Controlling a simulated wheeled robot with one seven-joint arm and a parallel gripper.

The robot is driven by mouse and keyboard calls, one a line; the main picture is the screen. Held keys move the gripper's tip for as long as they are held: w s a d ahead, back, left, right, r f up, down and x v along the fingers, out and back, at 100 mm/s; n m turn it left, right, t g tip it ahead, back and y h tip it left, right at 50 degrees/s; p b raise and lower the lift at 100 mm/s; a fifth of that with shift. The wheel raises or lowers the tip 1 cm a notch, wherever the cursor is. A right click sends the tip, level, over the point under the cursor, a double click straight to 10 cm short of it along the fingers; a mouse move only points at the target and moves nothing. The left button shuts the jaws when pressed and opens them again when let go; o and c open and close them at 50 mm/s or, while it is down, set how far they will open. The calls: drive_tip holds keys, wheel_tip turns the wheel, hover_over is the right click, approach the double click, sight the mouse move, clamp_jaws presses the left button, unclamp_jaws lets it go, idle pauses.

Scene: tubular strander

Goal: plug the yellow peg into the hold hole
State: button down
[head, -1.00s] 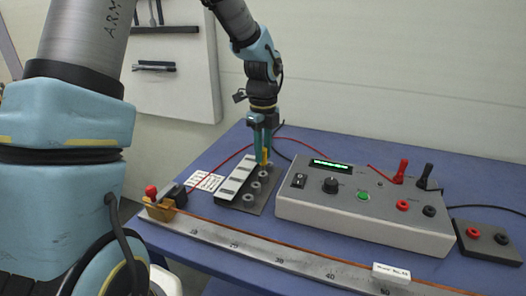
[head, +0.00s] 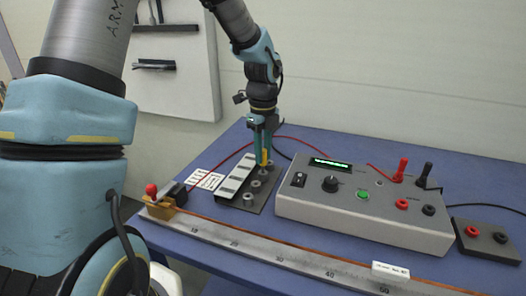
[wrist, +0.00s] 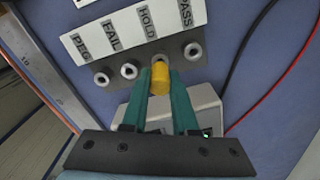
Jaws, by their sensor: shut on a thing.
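The yellow peg (wrist: 160,77) is held between the two green fingers of my gripper (wrist: 162,86). In the head view the peg (head: 265,156) shows at the fingertips of my gripper (head: 263,160), over the far part of the dark socket plate (head: 251,208). In the wrist view the peg lies in line with the HOLD label (wrist: 147,23) and covers most of the hold hole's socket (wrist: 159,59). Only the socket's upper rim shows behind it. I cannot tell whether the peg's lower end is in the hole.
The PASS socket (wrist: 193,51) is right of the peg; the FAIL socket (wrist: 129,71) and PEG socket (wrist: 101,79) are left. A grey control box (head: 360,208) stands close to the right. A long steel ruler (head: 260,251) runs along the front. Red and black cables lie behind.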

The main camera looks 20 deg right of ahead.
drive_tip(key=shift+f+b, duration=0.5)
drive_tip(key=shift+f, duration=0.75)
drive_tip(key=c, duration=0.6)
unclamp_jaws()
